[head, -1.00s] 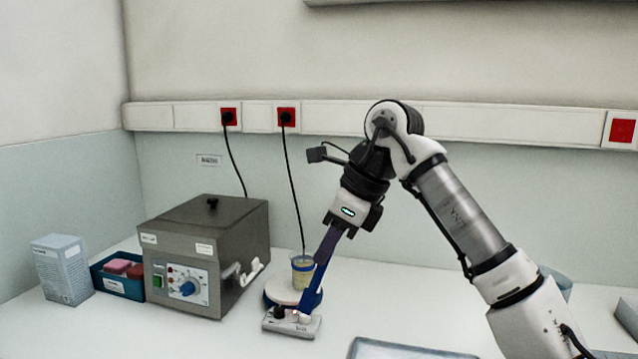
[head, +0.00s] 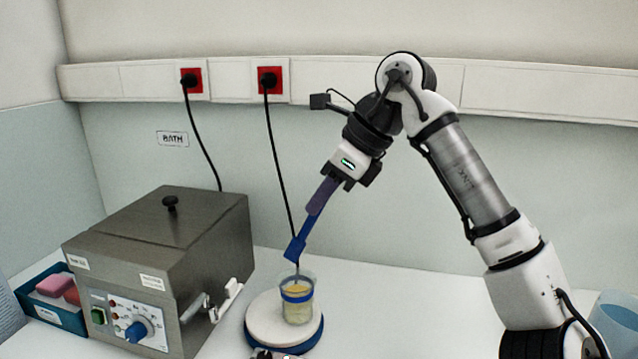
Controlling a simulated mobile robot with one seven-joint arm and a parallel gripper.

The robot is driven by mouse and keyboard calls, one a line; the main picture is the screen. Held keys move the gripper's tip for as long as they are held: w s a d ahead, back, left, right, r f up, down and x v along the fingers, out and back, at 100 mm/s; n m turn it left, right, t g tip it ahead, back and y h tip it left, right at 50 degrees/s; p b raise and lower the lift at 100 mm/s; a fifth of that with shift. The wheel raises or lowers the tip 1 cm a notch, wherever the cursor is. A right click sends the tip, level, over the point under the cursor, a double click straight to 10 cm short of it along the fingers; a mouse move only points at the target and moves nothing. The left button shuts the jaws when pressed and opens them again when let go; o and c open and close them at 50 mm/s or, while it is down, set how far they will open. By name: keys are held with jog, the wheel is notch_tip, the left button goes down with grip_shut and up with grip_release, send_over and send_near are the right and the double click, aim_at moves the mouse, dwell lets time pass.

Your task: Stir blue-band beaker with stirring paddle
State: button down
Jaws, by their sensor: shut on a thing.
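My gripper (head: 342,181) is shut on the stirring paddle (head: 312,215), which has a purple handle and a blue lower part. The paddle slants down to the left, and its blue end shows just above the rim of the blue-band beaker. The beaker (head: 297,312) is clear glass with a blue band and holds a pale yellow content. It stands upright on a round white plate with a dark blue rim (head: 262,327). I see no part of the paddle clearly inside the beaker. I cannot tell its depth relative to the beaker.
A grey metal bath (head: 165,240) with a lid knob and front dials stands left of the beaker. A blue tray (head: 42,312) with pink and red blocks is at far left. A black cable (head: 279,170) hangs behind the paddle. A light blue container (head: 615,318) is at right.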

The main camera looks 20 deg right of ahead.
jog(key=shift+w, duration=0.1)
jog(key=shift+f+b, duration=0.65)
jog(key=shift+b, duration=0.05)
notch_tip(320, 180, down, 9)
jog(key=b, duration=0.7)
jog(key=shift+f, duration=0.2)
